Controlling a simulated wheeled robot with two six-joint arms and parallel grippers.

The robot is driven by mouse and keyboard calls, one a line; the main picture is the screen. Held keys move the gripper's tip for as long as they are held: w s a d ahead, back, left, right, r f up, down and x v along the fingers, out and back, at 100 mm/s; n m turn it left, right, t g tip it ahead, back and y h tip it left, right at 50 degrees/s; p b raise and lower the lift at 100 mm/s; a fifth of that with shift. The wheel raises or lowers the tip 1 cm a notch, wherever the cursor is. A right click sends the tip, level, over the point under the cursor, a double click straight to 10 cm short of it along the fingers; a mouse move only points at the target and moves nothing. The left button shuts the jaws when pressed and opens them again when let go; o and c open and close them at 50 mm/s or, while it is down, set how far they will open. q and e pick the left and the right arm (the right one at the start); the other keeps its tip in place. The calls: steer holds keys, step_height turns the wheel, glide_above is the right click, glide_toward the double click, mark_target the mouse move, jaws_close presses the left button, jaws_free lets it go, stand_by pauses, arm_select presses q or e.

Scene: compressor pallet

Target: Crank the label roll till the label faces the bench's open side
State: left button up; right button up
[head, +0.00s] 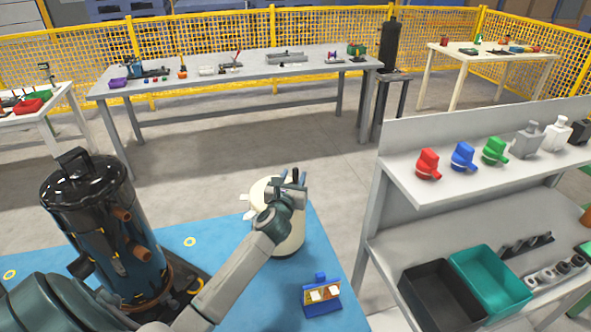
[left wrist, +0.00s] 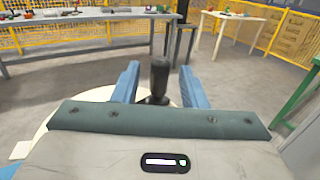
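The label roll (head: 288,238) is a cream drum on the blue bench top, partly covered by my left arm. White tabs stick out from its left side; one also shows in the left wrist view (left wrist: 21,150). I cannot make out which of them, if any, is the label. My left gripper (head: 290,178) is above the roll. In the left wrist view its blue fingers stand apart, with the black crank handle (left wrist: 160,76) upright between them and gaps on both sides. My right gripper is out of view.
A dark compressor tank (head: 100,225) stands left of my left arm. A small blue box (head: 322,308) with cards lies near the bench's front edge. A grey shelf (head: 480,185) with coloured parts and bins stands right. Open floor lies behind the bench.

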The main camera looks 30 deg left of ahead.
arm_select(q)
steer(key=shift+x, duration=1.15)
steer(key=shift+w, duration=0.25)
steer(key=shift+c, duration=0.7)
jaws_close()
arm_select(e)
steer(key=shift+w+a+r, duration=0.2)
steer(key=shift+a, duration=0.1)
arm_select(q)
steer(key=shift+a, duration=0.1)
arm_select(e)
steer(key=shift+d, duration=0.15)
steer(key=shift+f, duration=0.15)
